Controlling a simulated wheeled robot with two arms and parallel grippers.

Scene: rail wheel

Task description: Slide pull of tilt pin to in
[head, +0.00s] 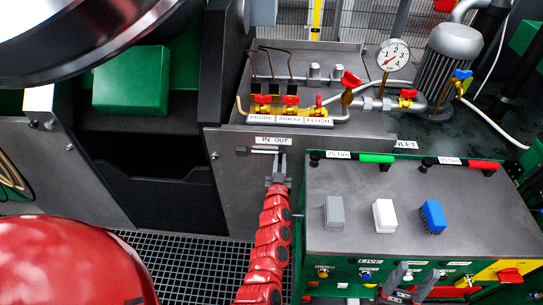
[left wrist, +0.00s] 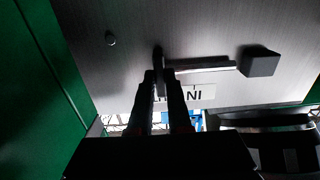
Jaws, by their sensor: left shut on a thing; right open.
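The tilt pin is a light horizontal rod on the grey panel, with a dark square block (head: 241,151) at its left end. Its label plate (head: 273,140) reads IN at left and OUT at right. My left gripper (head: 281,154) is at the rod's right end, below OUT. In the left wrist view, its fingers (left wrist: 160,80) are shut on the dark upright pull (left wrist: 158,57) at the end of the rod (left wrist: 205,69); the fingers hide part of the label. My right gripper (head: 410,285) is open, low in the head view, in front of the control box, away from the pin.
A valve manifold with red handles (head: 290,101) and a gauge (head: 393,55) stands above the panel. To the right is a control box (head: 330,235) with grey, white and blue switches. A grated floor (head: 190,262) lies below. A large round wheel hangs at upper left.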

